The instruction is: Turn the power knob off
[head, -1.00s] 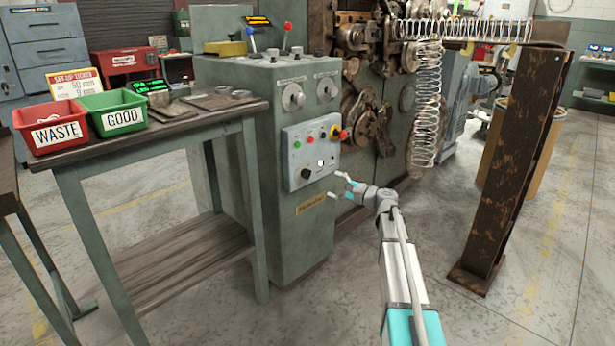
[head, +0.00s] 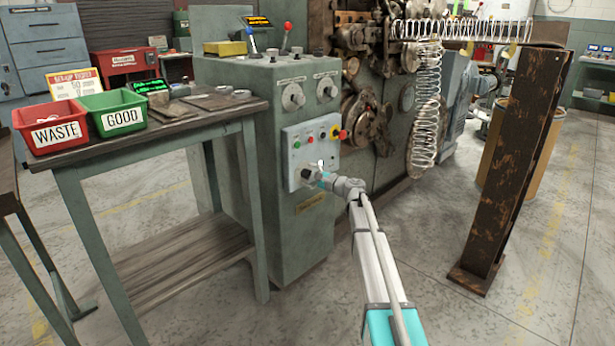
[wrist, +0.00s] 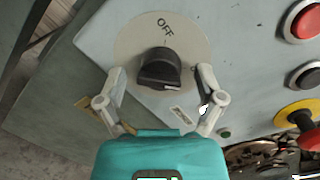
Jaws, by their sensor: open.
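The power knob (wrist: 160,68) is black and sits on a round pale plate (wrist: 133,48) marked OFF at the top of the wrist view. A small white mark shows on the knob's lower edge, away from the OFF lettering. My gripper (wrist: 160,78) is open, with one finger on each side of the knob. Gaps show between the fingers and the knob.
A red button (wrist: 303,20), a dark button (wrist: 306,76) and a yellow-and-red emergency stop (wrist: 300,115) lie right of the knob. A workbench (head: 152,147) with red and green bins stands left of the cabinet. Open floor lies in front of the cabinet.

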